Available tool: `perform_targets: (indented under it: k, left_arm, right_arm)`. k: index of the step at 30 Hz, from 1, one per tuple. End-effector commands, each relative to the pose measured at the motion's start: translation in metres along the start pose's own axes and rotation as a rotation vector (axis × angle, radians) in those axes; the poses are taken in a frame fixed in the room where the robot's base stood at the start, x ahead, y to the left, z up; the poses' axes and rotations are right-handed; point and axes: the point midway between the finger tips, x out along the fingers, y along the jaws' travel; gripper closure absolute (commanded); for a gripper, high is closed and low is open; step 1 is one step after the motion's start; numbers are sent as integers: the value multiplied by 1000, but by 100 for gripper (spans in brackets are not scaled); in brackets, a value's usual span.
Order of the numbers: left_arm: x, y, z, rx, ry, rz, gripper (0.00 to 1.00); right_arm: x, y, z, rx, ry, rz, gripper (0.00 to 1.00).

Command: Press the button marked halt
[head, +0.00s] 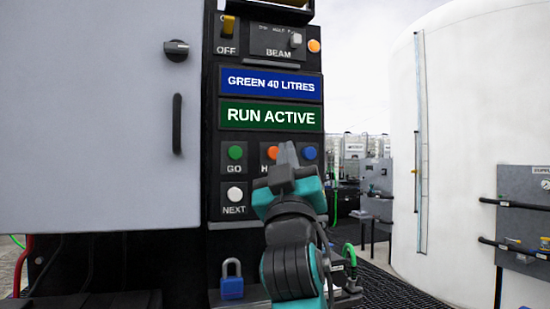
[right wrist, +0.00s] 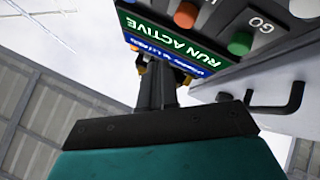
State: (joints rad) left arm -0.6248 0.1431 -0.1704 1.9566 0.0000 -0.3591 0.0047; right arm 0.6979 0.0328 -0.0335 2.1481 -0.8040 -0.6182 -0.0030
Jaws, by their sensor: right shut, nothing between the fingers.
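The orange button (head: 272,153) sits on the black control panel, right of the green GO button (head: 235,152). Its label starts with H; the rest is hidden behind my right gripper (head: 287,152). My right gripper is shut and empty, its tip just right of the orange button in the head view. I cannot tell whether it touches the panel. In the right wrist view the orange button (right wrist: 186,14) shows upside down, above and right of the shut fingers (right wrist: 157,72). My left gripper is in neither view.
A blue button (head: 309,153) is right of my gripper, and a white NEXT button (head: 234,194) is below GO. The green display (head: 270,115) reads RUN ACTIVE. A grey cabinet door (head: 90,120) with a handle stands left.

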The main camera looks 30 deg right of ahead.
Motion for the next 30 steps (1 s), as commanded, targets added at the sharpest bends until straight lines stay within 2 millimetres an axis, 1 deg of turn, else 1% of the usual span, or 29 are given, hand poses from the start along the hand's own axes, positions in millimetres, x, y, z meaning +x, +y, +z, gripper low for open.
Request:
perform_targets:
  k: [3,10,15,30]
  left_arm:
    - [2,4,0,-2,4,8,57]
    - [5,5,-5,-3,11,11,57]
    - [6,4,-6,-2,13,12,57]
    - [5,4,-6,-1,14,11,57]
  right_arm:
    - [10,-8,9,0,0,1,100]
    - [24,-17,18,2,-1,0,100]
    - [26,-19,19,2,0,0,100]
    - [26,-19,19,1,0,0,100]
